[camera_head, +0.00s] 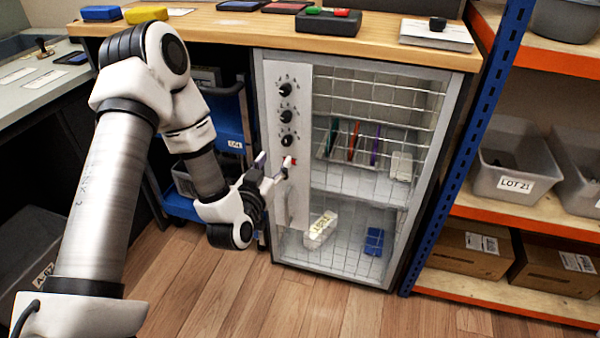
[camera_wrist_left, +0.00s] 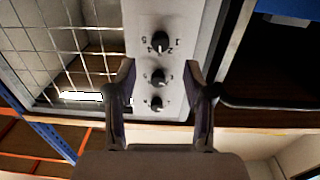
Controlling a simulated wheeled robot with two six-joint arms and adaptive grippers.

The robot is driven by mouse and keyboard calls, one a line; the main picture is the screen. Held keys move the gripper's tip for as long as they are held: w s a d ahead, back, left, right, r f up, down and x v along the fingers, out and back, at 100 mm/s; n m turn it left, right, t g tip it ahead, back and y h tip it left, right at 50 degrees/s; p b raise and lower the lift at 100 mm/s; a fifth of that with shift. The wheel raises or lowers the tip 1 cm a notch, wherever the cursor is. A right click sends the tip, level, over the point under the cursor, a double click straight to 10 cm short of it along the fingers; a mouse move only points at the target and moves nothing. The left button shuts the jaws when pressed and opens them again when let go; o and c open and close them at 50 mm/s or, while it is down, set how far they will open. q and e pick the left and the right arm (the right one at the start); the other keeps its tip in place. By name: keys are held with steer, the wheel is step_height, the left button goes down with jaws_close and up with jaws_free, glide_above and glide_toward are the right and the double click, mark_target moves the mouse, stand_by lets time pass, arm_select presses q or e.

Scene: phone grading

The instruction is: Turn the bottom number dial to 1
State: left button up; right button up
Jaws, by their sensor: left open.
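The bottom number dial (camera_head: 288,141) is a black knob, lowest of three on a pale panel at the cabinet's left front. In the left wrist view, which shows the panel upside down, it is the uppermost, largest knob (camera_wrist_left: 160,41), with small numerals around it. I cannot tell for sure which number it points at. My left gripper (camera_head: 273,164) is in front of the panel, a little below the bottom dial, and its jaws are open and empty. In the left wrist view its two fingers (camera_wrist_left: 161,66) stand apart on either side of the knob column. My right gripper is not in view.
The middle dial (camera_head: 287,116) and top dial (camera_head: 286,89) sit above. A handle with a red part (camera_head: 293,161) is just below the dials. The cabinet's wire mesh door (camera_head: 385,110) is right of the panel. A blue cart (camera_head: 231,140) stands to the left.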

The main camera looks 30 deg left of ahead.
mark_target(286, 142)
arm_select(q)
steer(key=b+x, duration=0.1)
steer(key=x, duration=0.6)
steer(key=shift+w+a+r, duration=0.1)
steer(key=shift+w, duration=0.3)
jaws_close()
